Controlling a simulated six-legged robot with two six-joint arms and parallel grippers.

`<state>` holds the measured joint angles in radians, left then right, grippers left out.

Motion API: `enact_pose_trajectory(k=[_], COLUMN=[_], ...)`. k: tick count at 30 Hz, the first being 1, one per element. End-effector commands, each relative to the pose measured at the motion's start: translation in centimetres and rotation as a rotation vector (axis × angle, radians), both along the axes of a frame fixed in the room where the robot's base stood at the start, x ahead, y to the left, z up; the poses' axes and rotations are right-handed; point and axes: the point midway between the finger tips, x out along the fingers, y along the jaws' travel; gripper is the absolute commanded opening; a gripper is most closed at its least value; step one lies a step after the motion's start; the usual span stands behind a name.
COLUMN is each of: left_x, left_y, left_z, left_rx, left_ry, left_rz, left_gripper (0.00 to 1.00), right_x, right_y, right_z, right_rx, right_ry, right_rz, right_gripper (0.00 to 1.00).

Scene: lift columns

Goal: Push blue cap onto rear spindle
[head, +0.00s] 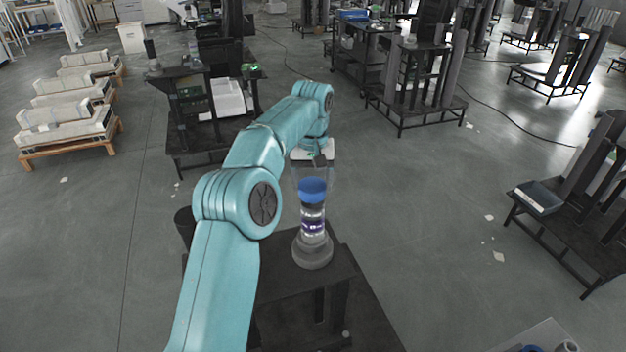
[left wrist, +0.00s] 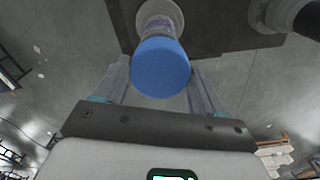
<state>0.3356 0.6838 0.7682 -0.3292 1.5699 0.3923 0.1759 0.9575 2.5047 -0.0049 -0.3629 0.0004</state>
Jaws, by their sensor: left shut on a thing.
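The blue cap (head: 312,187) is at the top of the rear spindle (head: 313,240), a pale grey post with a purple-lit band and a wide round base. My left gripper (head: 313,178) comes from behind the cap and is shut on it. In the left wrist view the cap (left wrist: 160,68) sits between the two fingers, and the spindle (left wrist: 160,15) runs off beyond it. The cap lines up with the post; I cannot tell how far down it is seated. My right gripper is out of view.
The spindle stands on a dark table (head: 290,290). A dark cylinder (head: 185,225) is at its left. White blocks on pallets (head: 70,110) are at far left. Open floor lies between.

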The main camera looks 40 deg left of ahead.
Motion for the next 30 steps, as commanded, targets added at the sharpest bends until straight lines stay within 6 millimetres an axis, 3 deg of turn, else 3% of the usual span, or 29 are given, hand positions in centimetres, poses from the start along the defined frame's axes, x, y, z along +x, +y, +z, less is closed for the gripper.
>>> enact_pose_trajectory(k=[12, 13, 15, 25, 30], left_x=[-0.1, -0.1, -0.1, -0.1, -0.5], left_y=[0.1, 0.1, 0.1, 0.1, -0.1], left_z=[-0.6, -0.6, -0.6, -0.3, 2.7], left_rx=[0.000, 0.000, 0.000, -0.001, 0.001], left_ry=[0.000, 0.000, 0.000, 0.001, -0.001], left_rz=[0.000, 0.000, 0.000, 0.000, -0.002], left_gripper=[0.37, 0.76, 0.99, 0.99, 0.99], right_x=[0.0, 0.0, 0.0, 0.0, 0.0], right_y=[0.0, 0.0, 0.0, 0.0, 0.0], right_z=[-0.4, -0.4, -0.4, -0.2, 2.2], right_rx=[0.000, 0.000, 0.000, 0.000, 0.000], right_ry=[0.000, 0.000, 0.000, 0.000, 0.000], right_rz=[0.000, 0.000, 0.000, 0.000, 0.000], right_gripper=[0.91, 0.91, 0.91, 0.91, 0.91])
